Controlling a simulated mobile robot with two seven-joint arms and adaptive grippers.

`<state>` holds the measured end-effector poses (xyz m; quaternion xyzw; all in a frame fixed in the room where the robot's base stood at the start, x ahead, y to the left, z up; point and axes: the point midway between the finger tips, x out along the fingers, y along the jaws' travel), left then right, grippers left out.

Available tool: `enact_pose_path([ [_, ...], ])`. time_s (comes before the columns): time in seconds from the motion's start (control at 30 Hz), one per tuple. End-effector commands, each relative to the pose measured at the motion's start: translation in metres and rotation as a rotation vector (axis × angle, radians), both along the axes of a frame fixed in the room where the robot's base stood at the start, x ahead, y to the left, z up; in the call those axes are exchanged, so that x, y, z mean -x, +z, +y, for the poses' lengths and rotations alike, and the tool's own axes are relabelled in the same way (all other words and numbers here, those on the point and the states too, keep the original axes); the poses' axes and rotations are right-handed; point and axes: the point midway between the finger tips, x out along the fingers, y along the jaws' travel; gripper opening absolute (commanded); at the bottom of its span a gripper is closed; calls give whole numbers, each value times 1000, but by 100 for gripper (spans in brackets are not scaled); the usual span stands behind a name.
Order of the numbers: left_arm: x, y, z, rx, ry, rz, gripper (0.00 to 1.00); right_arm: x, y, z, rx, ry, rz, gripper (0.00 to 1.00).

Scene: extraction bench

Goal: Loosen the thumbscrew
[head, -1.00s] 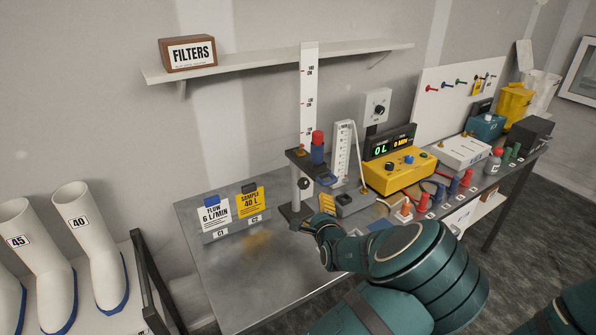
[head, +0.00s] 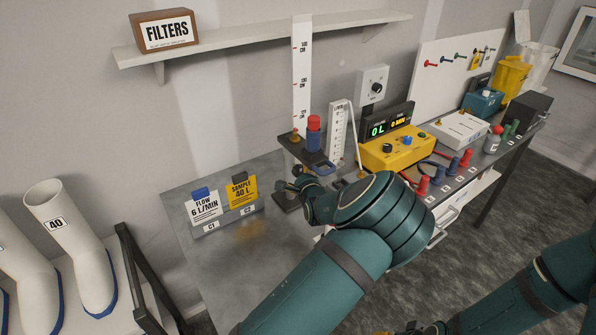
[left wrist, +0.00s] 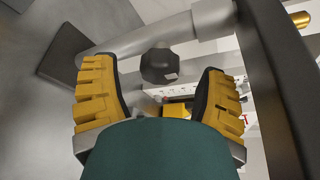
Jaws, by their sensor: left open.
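The thumbscrew is a black faceted knob (left wrist: 160,64) on a silver post (left wrist: 140,40) in the left wrist view. My left gripper (left wrist: 156,72) is open, with one yellow-padded finger on each side of the knob and gaps between. The stand's dark top plate (head: 298,152) holds a blue and red cylinder (head: 314,132). A small part of my right gripper (head: 430,328) shows at the bottom edge; its fingers are cut off.
A yellow meter box (head: 396,150) and a white scale column (head: 338,130) stand right of the stand. Sign cards (head: 206,207) stand to its left. The bare metal bench top (head: 245,255) is clear in front. A shelf (head: 270,38) hangs above.

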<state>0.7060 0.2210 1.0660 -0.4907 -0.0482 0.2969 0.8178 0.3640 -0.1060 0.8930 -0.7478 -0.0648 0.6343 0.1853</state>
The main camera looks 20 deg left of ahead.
Motion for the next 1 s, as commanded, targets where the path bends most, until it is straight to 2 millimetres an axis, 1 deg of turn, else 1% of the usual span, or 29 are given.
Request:
enact_pose_path([
  [0.1, -12, -3, 8, 0, 0, 0, 72, 0, 0, 0, 0, 0, 0, 47],
  [0.2, -17, -4, 11, 1, 1, 0, 72, 0, 1, 0, 0, 0, 0, 47],
  [0.5, -19, -5, 12, 0, -1, 0, 72, 0, 1, 0, 0, 0, 0, 47],
  [0.53, -19, -5, 12, 0, -1, 0, 70, 0, 1, 0, 0, 0, 0, 47],
  [0.57, -19, -5, 12, 0, -1, 0, 60, 0, 1, 0, 0, 0, 0, 47],
  [0.6, -19, -5, 12, 0, -1, 0, 46, 0, 1, 0, 0, 0, 0, 47],
  [0.67, -19, -5, 12, 0, 0, 0, 24, 0, 1, 0, 0, 0, 0, 47],
  [0.7, -19, -5, 12, 0, 0, 0, 10, 0, 1, 0, 0, 0, 0, 47],
  [0.73, -19, -5, 12, 0, 0, 0, 4, 0, 1, 0, 0, 0, 0, 47],
  [1.0, -19, -6, 12, 11, 0, -14, 4, 0, -3, 0, 0, 0, 0, 47],
])
